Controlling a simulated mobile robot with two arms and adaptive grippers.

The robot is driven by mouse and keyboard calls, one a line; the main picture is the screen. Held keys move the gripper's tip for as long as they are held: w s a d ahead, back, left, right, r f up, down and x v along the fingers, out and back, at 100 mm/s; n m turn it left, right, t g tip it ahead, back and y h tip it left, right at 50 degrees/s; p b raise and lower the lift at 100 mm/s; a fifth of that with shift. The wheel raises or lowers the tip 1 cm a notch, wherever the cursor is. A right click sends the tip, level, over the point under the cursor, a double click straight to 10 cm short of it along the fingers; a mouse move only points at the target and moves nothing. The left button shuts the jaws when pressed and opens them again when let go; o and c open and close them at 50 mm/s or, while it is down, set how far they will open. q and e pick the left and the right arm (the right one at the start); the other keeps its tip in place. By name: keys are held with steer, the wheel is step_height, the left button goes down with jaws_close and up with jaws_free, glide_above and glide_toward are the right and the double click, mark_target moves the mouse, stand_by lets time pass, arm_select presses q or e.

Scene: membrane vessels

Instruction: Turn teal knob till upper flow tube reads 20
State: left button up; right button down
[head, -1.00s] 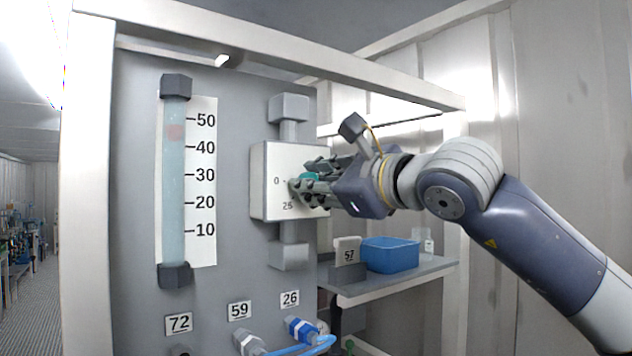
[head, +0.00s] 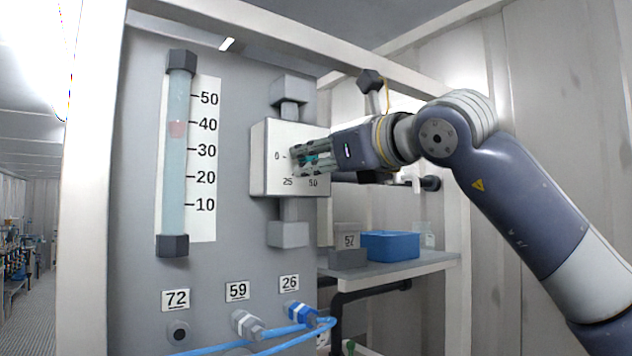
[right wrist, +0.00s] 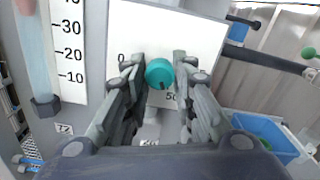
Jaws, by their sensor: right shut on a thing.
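The teal knob (head: 311,159) sits on the white face of a box marked 0, 25 and 50; it also shows in the right wrist view (right wrist: 159,73). My right gripper (head: 301,160) is shut on the knob, one finger on each side, and partly hides it in the head view. The flow tube (head: 174,190) is upright at the left of the panel, beside a white scale (head: 206,150) numbered 10 to 50. Its reddish float (head: 177,129) is a little below the 40 mark. My left gripper is not in view.
Number plates 72 (head: 175,300), 59 (head: 237,291) and 26 (head: 289,283) are low on the panel, with blue hoses (head: 290,329) below. A blue bin (head: 390,246) stands on a shelf (head: 440,261) at right. A white frame post (head: 92,200) edges the panel.

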steer(key=m+b, duration=0.2)
steer(key=shift+f+m, duration=0.15)
steer(key=shift+m, duration=0.25)
steer(key=shift+m+b, duration=1.05)
steer(key=shift+m, duration=0.45)
steer(key=shift+r, duration=0.25)
steer(key=c, duration=1.4)
jaws_free()
steer(key=shift+c, duration=0.2)
steer(key=shift+o, duration=0.6)
steer(key=shift+s+d, duration=0.1)
steer(key=shift+s, duration=0.05)
steer(key=v, duration=1.1)
steer(key=shift+s+d, duration=0.2)
steer(key=shift+s, duration=0.1)
